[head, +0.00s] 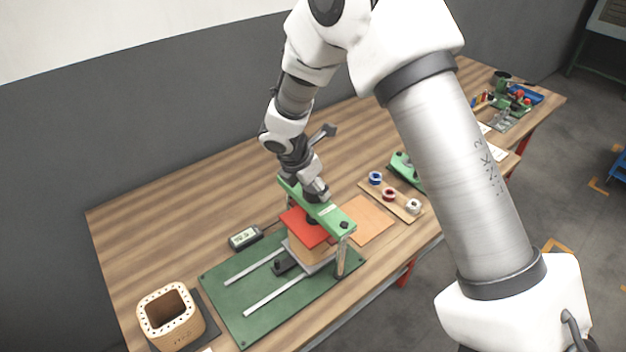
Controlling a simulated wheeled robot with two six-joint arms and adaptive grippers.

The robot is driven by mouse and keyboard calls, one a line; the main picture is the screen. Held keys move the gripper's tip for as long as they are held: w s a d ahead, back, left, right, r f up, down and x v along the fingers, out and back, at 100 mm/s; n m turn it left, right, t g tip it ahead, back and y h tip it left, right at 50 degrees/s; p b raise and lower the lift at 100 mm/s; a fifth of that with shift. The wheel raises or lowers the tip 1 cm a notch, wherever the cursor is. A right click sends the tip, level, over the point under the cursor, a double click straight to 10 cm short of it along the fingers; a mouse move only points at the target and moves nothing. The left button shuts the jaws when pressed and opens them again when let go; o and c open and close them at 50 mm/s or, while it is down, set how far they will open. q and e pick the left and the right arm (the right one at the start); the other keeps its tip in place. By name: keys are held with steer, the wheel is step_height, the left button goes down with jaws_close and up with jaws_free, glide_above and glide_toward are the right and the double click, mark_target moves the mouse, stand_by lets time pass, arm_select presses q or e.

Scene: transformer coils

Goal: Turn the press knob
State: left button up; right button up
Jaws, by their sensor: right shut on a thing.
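The press stands on a green base plate (224,291) near the middle of the wooden table. Its green crossbar (333,215) sits above a red plate (301,226), which lies over a tan block (306,251). My right gripper (316,192) reaches down from above onto the top of the crossbar. It is shut on the press knob, which is mostly hidden by the fingers. My left gripper is not in view.
A square wooden coil former (168,318) stands at the front left. A small display box (244,237) lies behind the base plate. Colored tape rolls (389,194) sit on a board to the right, beside a flat tan sheet (368,219). The table's back left is clear.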

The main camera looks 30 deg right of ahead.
steer(key=m+g+p, duration=0.2)
steer(key=m, duration=0.3)
steer(key=shift+r+m+p, duration=0.1)
steer(key=shift+m+p, duration=0.2)
steer(key=shift+p, duration=0.05)
steer(key=m+g, duration=0.1)
steer(key=m, duration=0.1)
steer(key=m+g+y+p, duration=0.1)
steer(key=m, duration=0.2)
steer(key=shift+d, duration=0.1)
steer(key=m+g+y+p, duration=0.1)
steer(key=m, duration=0.3)
steer(key=m+y, duration=0.1)
steer(key=m, duration=0.2)
steer(key=shift+m+g+y, duration=0.3)
steer(key=m+y, duration=0.1)
steer(key=m, duration=0.2)
steer(key=m+y+p, duration=0.1)
steer(key=m, duration=0.2)
steer(key=shift+f, duration=0.2)
steer(key=shift+s+m+y, duration=0.1)
steer(key=shift+m+y, duration=0.2)
steer(key=o, duration=1.2)
steer(key=shift+c, duration=0.2)
steer(key=shift+r, duration=0.15)
